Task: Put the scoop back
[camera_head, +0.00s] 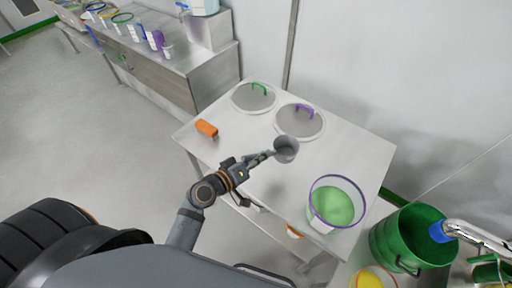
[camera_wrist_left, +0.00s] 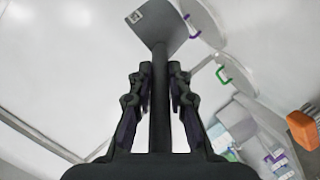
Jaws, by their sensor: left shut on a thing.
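My left gripper (camera_head: 258,160) is shut on the handle, and the bowl points away from me over the steel table (camera_head: 240,150). In the left wrist view, the scoop's bowl (camera_wrist_left: 158,22) is at the top, and its handle runs down between the fingers of the left gripper (camera_wrist_left: 160,85). I cannot tell exactly how high the scoop is above the table. My right gripper is not in view.
A purple-rimmed tub (camera_head: 313,215) of green powder stands at the table's near right. Lids with green (camera_head: 239,103) and purple (camera_head: 315,126) handles lie at the back. An orange block (camera_head: 206,128) lies left. A green bin (camera_head: 385,243) stands off the right side.

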